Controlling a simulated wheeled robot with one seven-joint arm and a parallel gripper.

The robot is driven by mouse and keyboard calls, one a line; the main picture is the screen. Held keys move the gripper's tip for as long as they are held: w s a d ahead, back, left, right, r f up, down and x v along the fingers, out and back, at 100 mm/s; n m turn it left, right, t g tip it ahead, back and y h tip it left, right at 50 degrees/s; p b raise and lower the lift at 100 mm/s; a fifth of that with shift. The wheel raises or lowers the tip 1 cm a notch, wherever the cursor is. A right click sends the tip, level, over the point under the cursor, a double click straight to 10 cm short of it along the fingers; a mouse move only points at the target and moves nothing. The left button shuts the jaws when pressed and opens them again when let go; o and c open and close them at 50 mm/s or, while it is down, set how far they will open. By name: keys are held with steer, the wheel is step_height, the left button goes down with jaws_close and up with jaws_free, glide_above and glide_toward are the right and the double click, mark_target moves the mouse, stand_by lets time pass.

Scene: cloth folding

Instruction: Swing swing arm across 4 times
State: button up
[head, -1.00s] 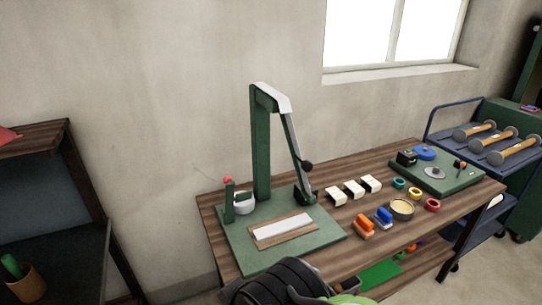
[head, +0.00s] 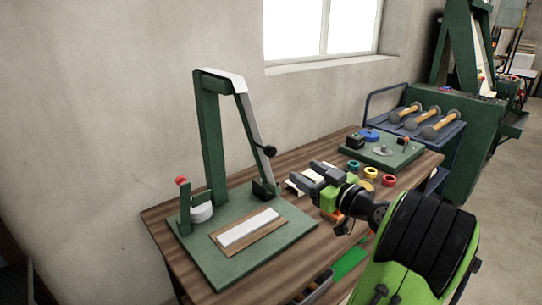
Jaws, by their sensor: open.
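The swing arm (head: 252,122) is a pale bar with a black knob (head: 270,151). It hangs tilted from the top of a green post (head: 211,145) and ends low on the right side of a green base plate (head: 215,272). A white strip on a wooden block (head: 249,229) lies on that plate. My gripper (head: 303,181) is open, to the right of the swing arm's lower end and over the white-and-black blocks. It appears apart from the swing arm. My gripper and arm hide part of the blocks and the orange clip.
The wooden table (head: 165,240) also holds red, yellow and green rings (head: 389,180) and a second green board (head: 385,150) at the back right. A blue cart (head: 440,133) with hammers stands beyond. A red-topped post (head: 183,200) stands on the plate's left.

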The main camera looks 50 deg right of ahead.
mark_target(273, 153)
steer(key=w, duration=0.5)
steer(key=w+d+p, duration=0.1)
steer(key=w, duration=0.4)
steer(key=w+d, duration=0.1)
steer(key=w, duration=0.4)
steer(key=shift+d+p, duration=0.15)
steer(key=shift+p, duration=0.25)
steer(key=shift+c, duration=0.4)
jaws_close()
